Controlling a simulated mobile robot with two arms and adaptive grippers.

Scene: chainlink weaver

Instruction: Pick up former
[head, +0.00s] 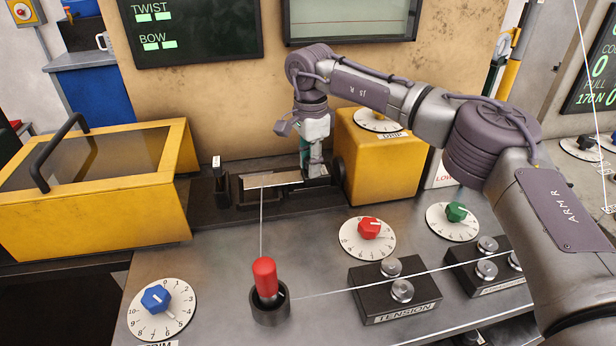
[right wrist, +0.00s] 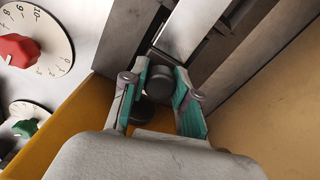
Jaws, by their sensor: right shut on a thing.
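The former, a flat pale metal strip (head: 272,180), lies level in a dark slotted holder on the machine bed. In the right wrist view the strip (right wrist: 183,32) runs away from a dark round knob (right wrist: 160,72) at its near end. My right gripper (head: 315,172) reaches down from above at the strip's right end. In the wrist view its teal-padded fingers (right wrist: 160,88) are closed around the knob. Whether the former is lifted off its holder, I cannot tell. My left gripper is not in view.
A thin wire runs from the strip down to a red-handled peg (head: 265,280) in a black cup. A yellow box (head: 385,155) stands close right of the gripper, and a yellow guard (head: 110,200) is at the left. Red (head: 368,228), green (head: 456,212) and blue (head: 156,300) dials sit in front.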

